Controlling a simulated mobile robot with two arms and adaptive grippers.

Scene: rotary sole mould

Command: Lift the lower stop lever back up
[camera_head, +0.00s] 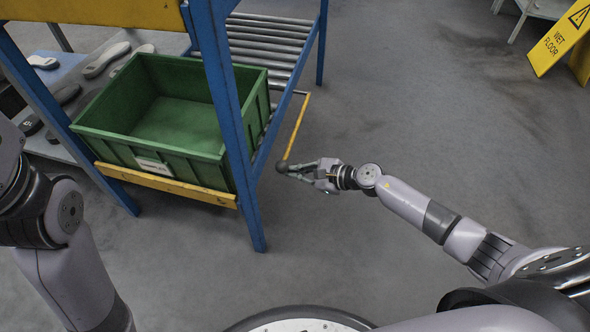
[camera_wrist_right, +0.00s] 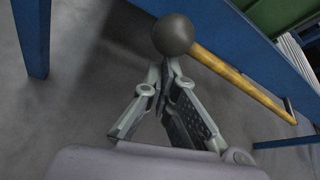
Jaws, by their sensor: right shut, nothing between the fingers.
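The lower stop lever is a thin yellow bar (camera_head: 297,127) with a dark ball knob (camera_head: 282,167) at its near end, beside the blue frame's right side. In the right wrist view the knob (camera_wrist_right: 173,34) and the yellow bar (camera_wrist_right: 240,82) show large, just beyond the fingertips. My right gripper (camera_head: 291,170) is shut and empty, its fingertips close to the knob; I cannot tell whether they touch it. It also shows in the right wrist view (camera_wrist_right: 166,66). My left gripper is out of view.
A green crate (camera_head: 107,148) sits in the blue frame (camera_head: 228,105), behind a yellow front bar (camera_head: 165,184). Grey rollers (camera_head: 265,42) run behind. Shoe soles (camera_head: 105,60) lie on a rack at left. A wet floor sign (camera_head: 556,42) stands far right. The floor around my right arm is open.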

